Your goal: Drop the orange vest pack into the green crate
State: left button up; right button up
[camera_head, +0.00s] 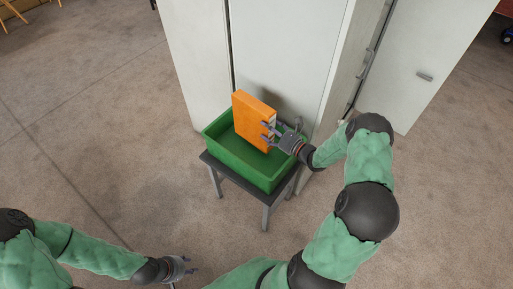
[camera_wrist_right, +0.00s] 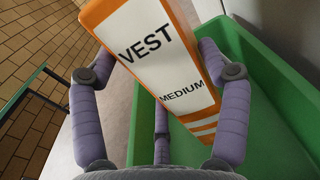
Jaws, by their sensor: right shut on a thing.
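The orange vest pack (camera_head: 252,118) is an upright box, held above the green crate (camera_head: 237,171) or partly within its rim; the exact height is unclear. My right gripper (camera_head: 270,134) is shut on the pack's right edge. In the right wrist view, my fingers (camera_wrist_right: 157,95) hold the vest pack (camera_wrist_right: 163,60) on both sides, and its white label reads VEST and MEDIUM. The green crate (camera_wrist_right: 263,75) lies beneath and to the right there. My left gripper (camera_head: 188,267) is low in the head view, away from the crate; its fingers look apart and empty.
The crate stands on a small dark table (camera_head: 222,163) with grey legs. A white cabinet (camera_head: 285,50) rises right behind it, and a door (camera_head: 425,60) stands at the right. The carpet floor (camera_head: 90,120) to the left is clear.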

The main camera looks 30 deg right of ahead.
jog(key=shift+f, duration=0.2)
jog(key=o, duration=1.3)
jog(key=v, duration=1.2)
jog(key=shift+s, duration=0.1)
